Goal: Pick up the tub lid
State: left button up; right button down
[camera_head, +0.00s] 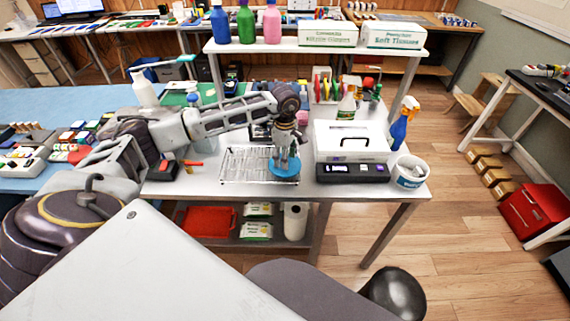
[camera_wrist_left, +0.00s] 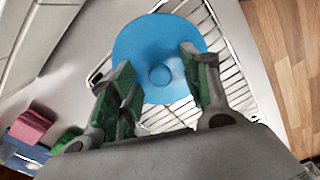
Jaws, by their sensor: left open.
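The blue round tub lid (camera_head: 284,170) lies on the wire rack (camera_head: 235,168) near the table's front edge. My left gripper (camera_head: 287,156) is right over it, pointing down. In the left wrist view the lid (camera_wrist_left: 135,48) shows a small round knob (camera_wrist_left: 160,75) at its middle. The green-padded fingers of my left gripper (camera_wrist_left: 157,65) are open, one on each side of the knob and apart from it. Their exact height over the lid is hard to tell. A white tub (camera_head: 410,173) with blue print stands at the table's right corner. My right gripper is not in view.
A blue spray bottle (camera_head: 402,122) stands behind the tub. A shelf with bottles and tissue boxes (camera_head: 393,36) rises behind. Pink blocks (camera_wrist_left: 30,125) lie left of the rack.

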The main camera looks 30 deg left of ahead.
pick_arm(q)
jog(key=shift+f, duration=0.15)
jog(key=c, duration=0.9)
jog(key=shift+c, duration=0.8)
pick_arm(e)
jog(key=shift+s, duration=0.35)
